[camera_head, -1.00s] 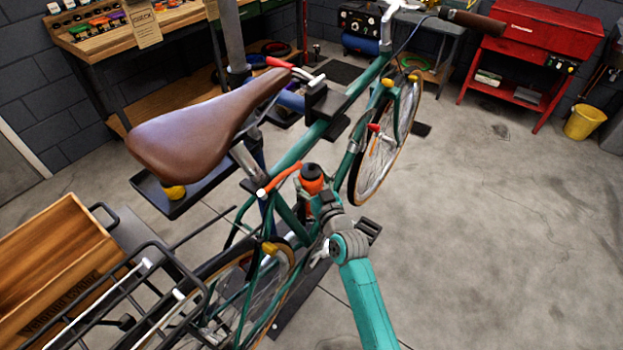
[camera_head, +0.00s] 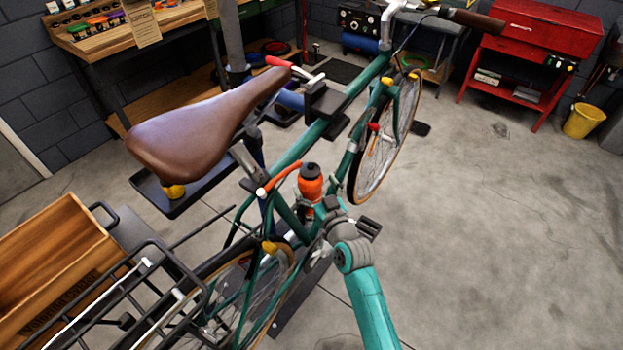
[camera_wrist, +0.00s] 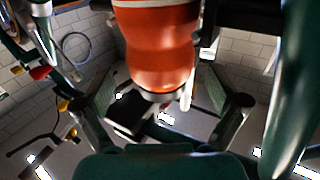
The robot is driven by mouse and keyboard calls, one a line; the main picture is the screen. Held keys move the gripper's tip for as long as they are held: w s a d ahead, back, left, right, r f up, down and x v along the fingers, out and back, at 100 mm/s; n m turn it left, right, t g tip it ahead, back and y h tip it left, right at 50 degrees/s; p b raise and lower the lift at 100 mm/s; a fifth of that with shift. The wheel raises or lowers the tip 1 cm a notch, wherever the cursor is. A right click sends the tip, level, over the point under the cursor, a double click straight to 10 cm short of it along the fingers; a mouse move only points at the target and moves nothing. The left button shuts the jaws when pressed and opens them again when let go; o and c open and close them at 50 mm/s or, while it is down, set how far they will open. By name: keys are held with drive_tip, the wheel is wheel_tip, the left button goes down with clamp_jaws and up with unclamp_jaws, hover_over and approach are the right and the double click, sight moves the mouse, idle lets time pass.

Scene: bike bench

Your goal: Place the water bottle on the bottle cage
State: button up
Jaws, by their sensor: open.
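The orange water bottle (camera_head: 311,184) with a black cap stands nearly upright inside the green bicycle frame, close to the frame tubes. In the wrist view its orange body (camera_wrist: 158,45) fills the top middle, with a dark ring at its base. The bottle cage is not clearly distinguishable; the bottle's lower end is partly hidden in the head view, so I cannot tell how it is seated. My gripper (camera_head: 330,208) is just below and right of the bottle. In the wrist view its fingers (camera_wrist: 165,108) are spread wide, apart from the bottle and empty.
The bicycle's brown saddle (camera_head: 205,135) and orange-red lever (camera_head: 281,177) are left of the bottle. A wooden crate (camera_head: 50,262) and black rack are at lower left. A red tool cart (camera_head: 535,45) and yellow bucket (camera_head: 583,121) stand back right. The floor at right is clear.

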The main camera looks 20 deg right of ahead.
drive_tip(key=s, duration=0.9)
drive_tip(key=shift+s+d, duration=0.2)
drive_tip(key=shift+d, duration=0.15)
drive_tip(key=s+f+m+g+h, duration=0.1)
drive_tip(key=s+f, duration=0.2)
drive_tip(key=s, duration=0.9)
drive_tip(key=s+f+g, duration=0.1)
drive_tip(key=s+f, duration=0.2)
drive_tip(key=s, duration=0.8)
drive_tip(key=s+r, duration=0.3)
drive_tip(key=s, duration=0.6)
drive_tip(key=s+r+g, duration=0.1)
drive_tip(key=s+r, duration=0.3)
drive_tip(key=s, duration=0.5)
drive_tip(key=shift+s+a, duration=0.3)
drive_tip(key=shift+a, duration=0.05)
